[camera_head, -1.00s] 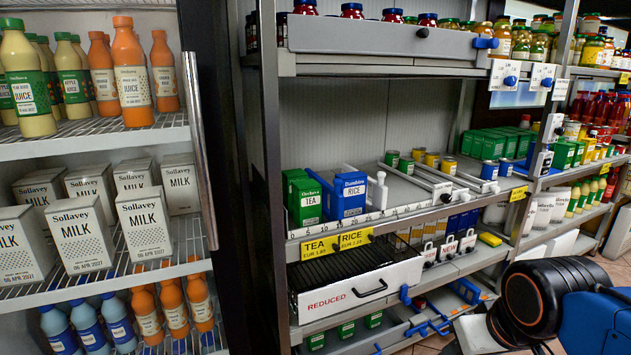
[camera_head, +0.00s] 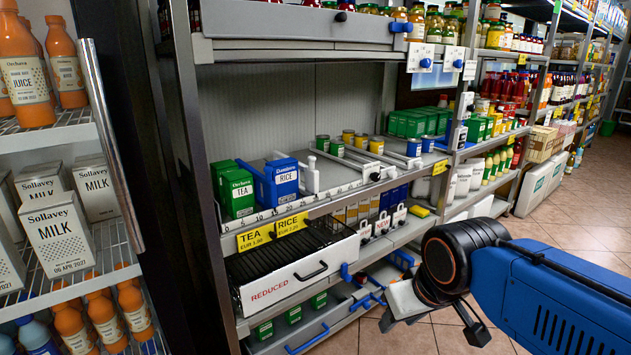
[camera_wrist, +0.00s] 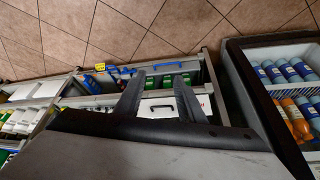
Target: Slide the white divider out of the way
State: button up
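The white divider (camera_head: 311,178) is an upright white piece with a small knob on top. It stands on the middle shelf, close to the right side of the blue rice box (camera_head: 281,183). The green tea box (camera_head: 236,190) is left of the rice box. My gripper (camera_wrist: 158,88) shows two dark fingers spread apart with nothing between them in the wrist view. In the head view, the end of my arm is at lower right, in front of the shelves and well away from the divider. The divider cannot be made out in the wrist view.
A white REDUCED drawer (camera_head: 300,272) juts out below the shelf. Small cans (camera_head: 360,141) stand in lanes right of the divider. A fridge with milk cartons (camera_head: 60,234) is at left. The tiled floor (camera_head: 560,225) at right is open.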

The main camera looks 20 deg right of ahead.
jog(key=w+a+r+t+y, duration=0.1)
jog(key=w+r+t, duration=0.35)
jog(key=w, duration=0.75)
jog(key=w+a+r+n+t, duration=0.1)
jog(key=w+r+t, duration=0.35)
jog(key=w, duration=0.75)
jog(key=w+r+t+y, duration=0.1)
jog(key=w+r+t, duration=0.35)
jog(key=w, duration=0.75)
jog(key=w+a, duration=0.2)
jog(key=w, duration=1.5)
jog(key=shift+r, duration=0.35)
jog(key=shift+d, duration=0.1)
grip_shut()
